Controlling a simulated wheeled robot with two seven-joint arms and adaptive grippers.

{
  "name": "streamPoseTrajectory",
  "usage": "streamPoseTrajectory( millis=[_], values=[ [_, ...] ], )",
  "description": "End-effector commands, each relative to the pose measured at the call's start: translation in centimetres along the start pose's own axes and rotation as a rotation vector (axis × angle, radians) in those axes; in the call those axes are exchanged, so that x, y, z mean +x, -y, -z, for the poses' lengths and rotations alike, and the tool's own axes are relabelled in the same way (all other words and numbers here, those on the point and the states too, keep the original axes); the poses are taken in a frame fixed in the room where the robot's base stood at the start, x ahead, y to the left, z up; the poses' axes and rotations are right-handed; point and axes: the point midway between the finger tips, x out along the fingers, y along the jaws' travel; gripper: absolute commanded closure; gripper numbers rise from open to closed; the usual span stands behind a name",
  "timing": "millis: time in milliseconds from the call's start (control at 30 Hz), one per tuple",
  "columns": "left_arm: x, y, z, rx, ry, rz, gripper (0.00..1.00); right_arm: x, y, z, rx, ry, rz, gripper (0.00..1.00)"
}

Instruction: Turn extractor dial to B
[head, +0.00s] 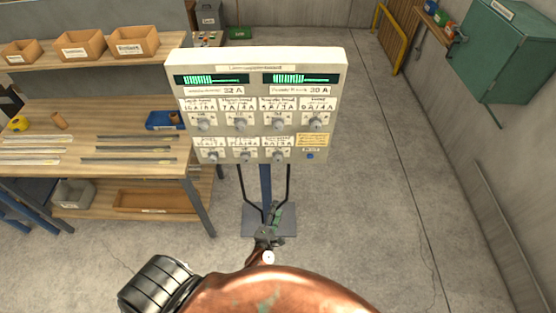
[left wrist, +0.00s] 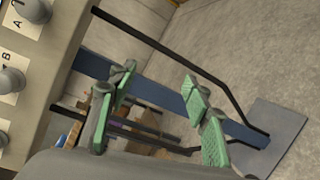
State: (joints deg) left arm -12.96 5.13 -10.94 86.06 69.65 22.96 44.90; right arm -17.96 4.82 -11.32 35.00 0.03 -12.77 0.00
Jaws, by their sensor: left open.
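A pale control panel (head: 258,128) on a blue post carries two rows of grey dials with small labels. The labels are too small for me to tell which dial is the extractor dial. My left gripper (head: 275,214) is below the panel, near the post, and touches no dial. In the left wrist view the left gripper (left wrist: 158,108) is open and empty, with green pads on its fingers. That view shows the panel's edge at the left, with a dial (left wrist: 10,80) beside a letter B and another dial (left wrist: 32,10) above a letter A. My right gripper is not in view.
A wooden workbench (head: 90,118) with strips and a blue item (head: 163,120) stands left of the panel. The panel's post stands on a grey base plate (head: 284,229). A green wall cabinet (head: 500,55) hangs at the right. The floor right of the panel is clear.

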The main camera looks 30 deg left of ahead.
Motion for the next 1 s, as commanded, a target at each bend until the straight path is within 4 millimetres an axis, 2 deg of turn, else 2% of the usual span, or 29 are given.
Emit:
streamPoseTrajectory(
  millis=[33, 100, 200, 300, 467, 733, 1000],
  values=[
    [1.0, -5.3, -1.5, -0.209, -0.028, -0.090, 0.55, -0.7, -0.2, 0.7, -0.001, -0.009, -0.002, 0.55],
    [1.5, -10.6, -2.7, -0.481, -0.059, -0.181, 0.55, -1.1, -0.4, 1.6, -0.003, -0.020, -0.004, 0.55],
    [1.6, -15.7, -4.0, -0.791, -0.080, -0.264, 0.55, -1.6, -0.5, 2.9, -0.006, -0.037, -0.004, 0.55],
    [1.4, -18.6, -4.9, -0.998, -0.087, -0.304, 0.55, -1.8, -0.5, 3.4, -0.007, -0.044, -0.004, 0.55],
    [1.6, -20.2, -5.5, -1.131, -0.091, -0.322, 0.55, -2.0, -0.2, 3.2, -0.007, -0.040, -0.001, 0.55],
    [5.4, -21.1, -4.7, -1.133, -0.089, -0.322, 0.55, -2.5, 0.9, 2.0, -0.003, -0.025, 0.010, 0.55],
    [8.2, -21.6, -4.0, -1.132, -0.090, -0.321, 0.55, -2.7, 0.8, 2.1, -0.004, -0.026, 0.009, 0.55]
  ],
)
